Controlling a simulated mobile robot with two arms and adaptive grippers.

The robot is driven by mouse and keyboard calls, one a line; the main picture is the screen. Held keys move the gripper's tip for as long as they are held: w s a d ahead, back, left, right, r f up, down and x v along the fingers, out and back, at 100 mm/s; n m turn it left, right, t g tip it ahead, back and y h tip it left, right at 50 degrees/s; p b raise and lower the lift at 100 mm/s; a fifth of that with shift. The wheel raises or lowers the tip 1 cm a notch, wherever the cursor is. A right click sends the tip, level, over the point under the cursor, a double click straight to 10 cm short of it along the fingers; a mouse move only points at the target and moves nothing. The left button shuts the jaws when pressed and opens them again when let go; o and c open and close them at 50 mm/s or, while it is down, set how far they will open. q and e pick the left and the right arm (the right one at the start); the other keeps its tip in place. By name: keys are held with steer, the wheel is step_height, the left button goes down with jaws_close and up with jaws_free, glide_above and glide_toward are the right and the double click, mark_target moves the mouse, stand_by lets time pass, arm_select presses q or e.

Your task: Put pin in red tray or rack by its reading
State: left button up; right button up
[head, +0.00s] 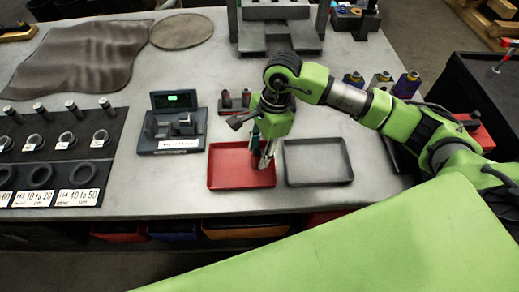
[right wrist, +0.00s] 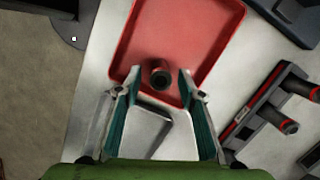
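The red tray (head: 224,176) lies near the front edge of the bench. My right gripper (head: 264,163) points down over its right side. In the right wrist view my right gripper (right wrist: 160,80) is open, its two fingers apart. A dark pin (right wrist: 160,76) shows end-on between the fingertips, with gaps on both sides, over the red tray (right wrist: 205,30). I cannot tell if the pin touches the tray floor. A small rack (head: 235,108) with pins stands behind the tray, also in the right wrist view (right wrist: 255,120). The measuring device (head: 172,143) has a lit green display. My left gripper is out of view.
A grey tray (head: 318,180) lies right of the red one. A black board (head: 110,135) with pins, rings and range labels is at left. A grey fixture (head: 278,38) stands at the back. Several small bottles (head: 382,82) stand behind my right arm.

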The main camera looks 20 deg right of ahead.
steer(key=shift+r, duration=0.2)
steer(key=shift+w+r, duration=0.1)
steer(key=shift+r, duration=0.2)
steer(key=b+v, duration=0.2)
steer(key=v, duration=0.9)
steer(key=shift+r+b, duration=0.15)
steer(key=shift+b, duration=0.15)
